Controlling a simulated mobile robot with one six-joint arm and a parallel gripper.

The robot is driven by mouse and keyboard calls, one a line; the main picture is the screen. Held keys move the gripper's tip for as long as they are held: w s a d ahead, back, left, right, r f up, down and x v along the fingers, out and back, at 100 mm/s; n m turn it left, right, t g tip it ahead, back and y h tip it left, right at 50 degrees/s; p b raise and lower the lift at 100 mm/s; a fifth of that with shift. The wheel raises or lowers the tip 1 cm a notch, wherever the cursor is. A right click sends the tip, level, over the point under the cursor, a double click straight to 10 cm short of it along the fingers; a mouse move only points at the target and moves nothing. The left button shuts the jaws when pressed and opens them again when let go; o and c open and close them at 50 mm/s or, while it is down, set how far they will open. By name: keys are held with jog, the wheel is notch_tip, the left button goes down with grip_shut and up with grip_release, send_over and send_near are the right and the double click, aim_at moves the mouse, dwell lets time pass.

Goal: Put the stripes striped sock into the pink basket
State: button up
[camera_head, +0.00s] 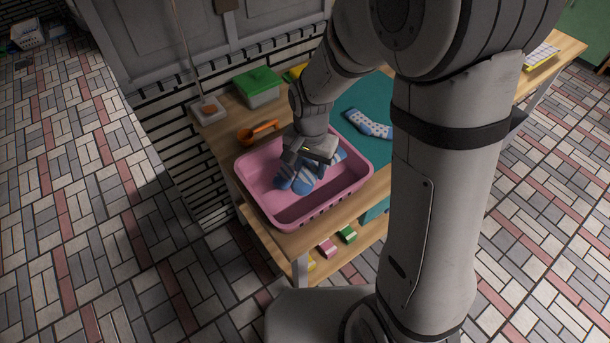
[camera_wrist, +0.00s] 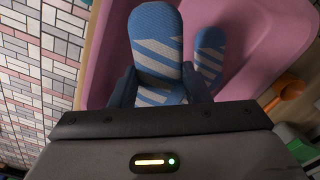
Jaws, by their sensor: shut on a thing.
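A blue sock with white stripes (camera_head: 303,183) is inside the outline of the pink basket (camera_head: 361,169) in the head view. My gripper (camera_wrist: 158,88) is shut on the striped sock (camera_wrist: 156,42), which sticks out between its two fingers in the wrist view. A second blue-and-white striped piece (camera_wrist: 209,55) lies lower, over the basket floor. I cannot tell whether it is the same sock's other end or another sock. In the head view my gripper (camera_head: 308,163) points down into the basket, and its fingertips are partly hidden.
A blue-and-white patterned sock (camera_head: 371,124) lies on the teal mat (camera_head: 362,97) behind the basket. An orange scoop (camera_head: 258,132), a green-lidded box (camera_head: 259,86) and a white dish (camera_head: 207,112) stand near the wall. The basket is at the wooden table's near end.

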jog(key=f, duration=0.6)
jog(key=shift+a+f, duration=0.3)
jog(key=shift+f+b, duration=0.55)
jog(key=o, duration=0.9)
jog(key=shift+o, duration=0.2)
jog(key=shift+r, duration=0.1)
